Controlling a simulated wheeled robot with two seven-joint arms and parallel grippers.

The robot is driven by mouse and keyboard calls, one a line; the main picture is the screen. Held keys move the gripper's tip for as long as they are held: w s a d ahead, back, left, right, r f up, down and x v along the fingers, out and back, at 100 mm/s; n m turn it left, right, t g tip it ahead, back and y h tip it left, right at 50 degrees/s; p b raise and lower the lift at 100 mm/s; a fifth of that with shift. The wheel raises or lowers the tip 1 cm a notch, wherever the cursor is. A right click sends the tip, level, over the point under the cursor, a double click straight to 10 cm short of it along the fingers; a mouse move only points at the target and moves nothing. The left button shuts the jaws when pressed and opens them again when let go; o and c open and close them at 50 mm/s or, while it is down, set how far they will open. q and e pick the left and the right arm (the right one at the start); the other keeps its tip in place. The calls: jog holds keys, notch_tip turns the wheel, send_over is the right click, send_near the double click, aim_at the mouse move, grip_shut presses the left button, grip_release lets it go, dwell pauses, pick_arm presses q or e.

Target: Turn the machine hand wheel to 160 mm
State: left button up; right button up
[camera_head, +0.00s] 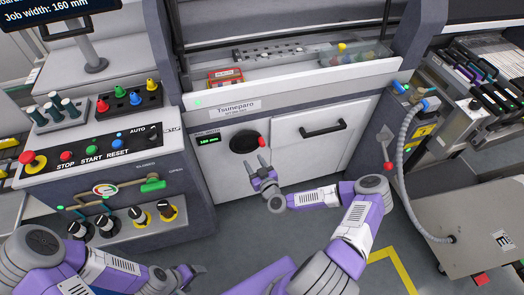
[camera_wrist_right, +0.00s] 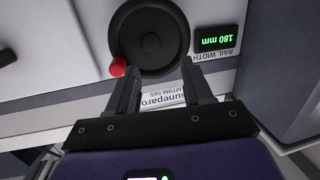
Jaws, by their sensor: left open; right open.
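The black round hand wheel (camera_head: 243,143) is on the white machine front, with its red knob (camera_head: 262,141) at its right side. In the right wrist view the wheel (camera_wrist_right: 150,35) appears upside down, with the knob (camera_wrist_right: 117,67) at its lower left. My left gripper (camera_head: 187,274) is open, low at the bottom left, far from the wheel.
A sign (camera_head: 50,15) at top left reads "Job width: 160 mm". A control panel (camera_head: 95,150) with buttons and knobs stands left of the wheel. A drawer front with a black handle (camera_head: 322,128) is to its right. A grey hose (camera_head: 402,150) hangs further right.

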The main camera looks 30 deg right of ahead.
aim_at(262, 143)
jog(key=w+d+h+b, duration=0.1)
jog(key=w+d, duration=0.1)
jog(key=w+d+h, duration=0.1)
jog(key=w+d, duration=0.1)
jog(key=d, duration=0.1)
jog(key=w+d+b, duration=0.1)
jog(key=w+d, duration=0.1)
jog(key=w, duration=0.1)
jog(key=shift+w+d+r+m+t+h+b, duration=0.1)
jog(key=shift+d+r+m+t+h+b, duration=0.1)
jog(key=shift+r+m+t+h+b, duration=0.15)
jog(key=shift+f, duration=0.1)
jog(key=shift+c, duration=0.2)
grip_shut()
